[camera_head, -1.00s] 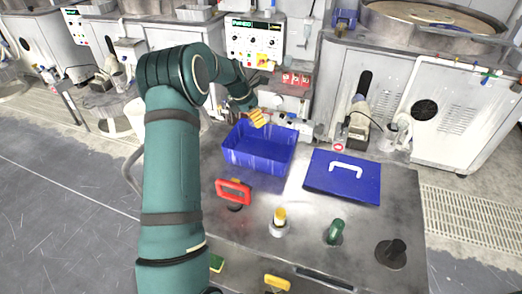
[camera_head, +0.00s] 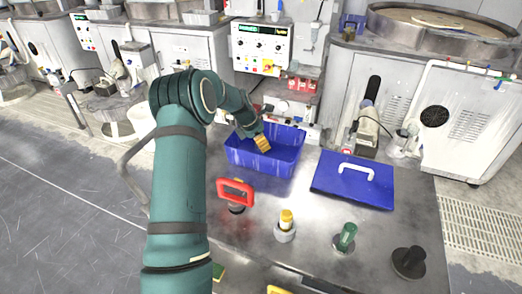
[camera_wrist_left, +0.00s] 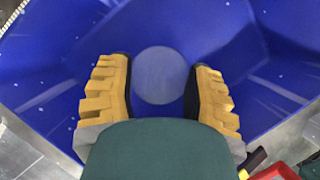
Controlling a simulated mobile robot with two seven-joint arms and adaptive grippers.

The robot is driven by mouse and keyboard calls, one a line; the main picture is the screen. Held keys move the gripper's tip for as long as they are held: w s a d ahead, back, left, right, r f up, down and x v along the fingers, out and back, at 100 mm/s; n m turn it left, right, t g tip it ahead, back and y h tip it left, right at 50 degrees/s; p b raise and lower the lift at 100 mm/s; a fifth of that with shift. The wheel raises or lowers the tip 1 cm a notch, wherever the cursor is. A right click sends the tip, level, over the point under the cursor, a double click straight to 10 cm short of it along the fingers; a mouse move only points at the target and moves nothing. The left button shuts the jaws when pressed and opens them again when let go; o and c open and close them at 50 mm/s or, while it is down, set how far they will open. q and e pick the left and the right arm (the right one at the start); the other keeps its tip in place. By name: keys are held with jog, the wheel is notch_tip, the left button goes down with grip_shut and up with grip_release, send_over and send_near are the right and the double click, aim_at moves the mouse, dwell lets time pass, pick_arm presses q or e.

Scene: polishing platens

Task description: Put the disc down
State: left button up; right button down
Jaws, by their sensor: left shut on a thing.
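My left gripper (camera_head: 262,143) has yellow stepped fingers and points down into the open blue bin (camera_head: 240,160). In the left wrist view the same gripper (camera_wrist_left: 160,85) is closed on a round, thin, bluish-grey disc (camera_wrist_left: 160,75), which spans the gap between the fingers. Blue bin walls (camera_wrist_left: 50,45) surround it in that view. I cannot tell whether the disc touches the bin floor. The disc cannot be made out in the head view. My right gripper is not in view.
A blue lid (camera_head: 335,185) with a white handle lies right of the bin on the metal table (camera_head: 320,212). A red-handled tool (camera_head: 236,192), a yellow-topped holder (camera_head: 286,220), a green-handled piece (camera_head: 347,235) and a black knob (camera_head: 409,260) stand nearer. A control panel (camera_head: 262,43) stands behind.

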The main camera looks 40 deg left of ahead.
pick_arm(q)
notch_tip(320, 180, down, 3)
jog(key=shift+w+f, duration=0.1)
jog(key=o, duration=1.2)
jog(key=p+v, duration=0.2)
jog(key=v, duration=1)
jog(key=shift+a, duration=0.1)
